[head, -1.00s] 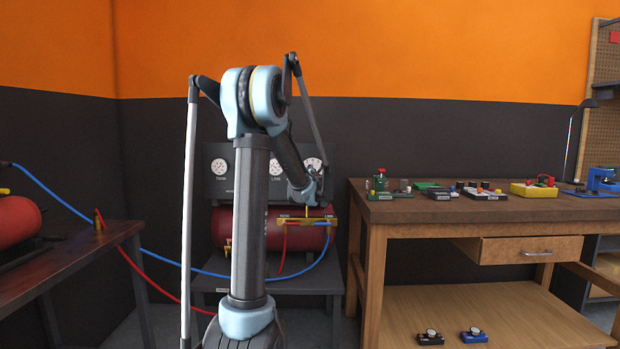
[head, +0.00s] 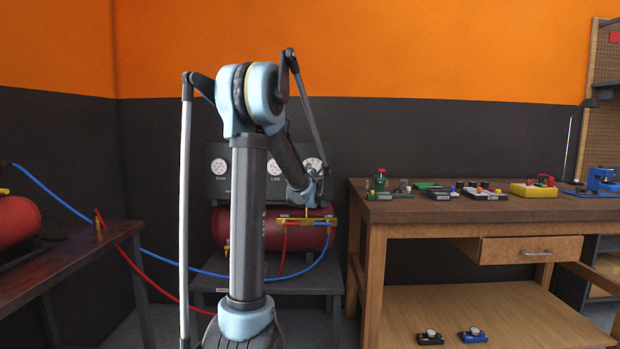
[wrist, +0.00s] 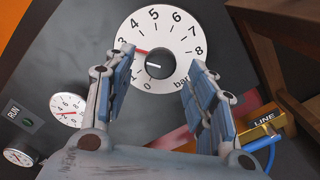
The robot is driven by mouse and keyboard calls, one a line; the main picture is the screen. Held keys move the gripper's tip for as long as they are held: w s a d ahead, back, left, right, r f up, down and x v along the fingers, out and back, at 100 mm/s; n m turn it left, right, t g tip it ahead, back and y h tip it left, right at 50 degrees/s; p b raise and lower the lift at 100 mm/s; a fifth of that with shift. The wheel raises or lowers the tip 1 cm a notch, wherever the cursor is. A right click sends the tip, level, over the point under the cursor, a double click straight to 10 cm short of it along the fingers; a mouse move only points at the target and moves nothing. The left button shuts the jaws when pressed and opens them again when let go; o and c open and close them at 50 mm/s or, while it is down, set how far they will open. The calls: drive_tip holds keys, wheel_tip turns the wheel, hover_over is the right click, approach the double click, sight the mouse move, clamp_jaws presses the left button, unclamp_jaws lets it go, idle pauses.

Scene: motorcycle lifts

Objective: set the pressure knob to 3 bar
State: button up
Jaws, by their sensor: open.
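The pressure dial is a white round scale (wrist: 165,30) in the wrist view, with several numbers up to 8 and the word bar. A black knob (wrist: 158,66) sits at its middle, with a short white line on it that points left. A red line on the dial lies left of the knob, close to the 3. My gripper (wrist: 159,58) is open, one finger left of the knob and one right, with clear gaps on both sides. The fingers hide parts of the dial's left and lower right.
Small white gauges (wrist: 66,108) and a RUN label lie left of the dial in the wrist view. A brass LINE block (wrist: 264,122) with a blue hose is at lower right. A red tank (head: 222,228) stands below the panel. A wooden workbench (head: 450,208) stands at right.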

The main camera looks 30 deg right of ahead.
drive_tip(key=v, duration=1)
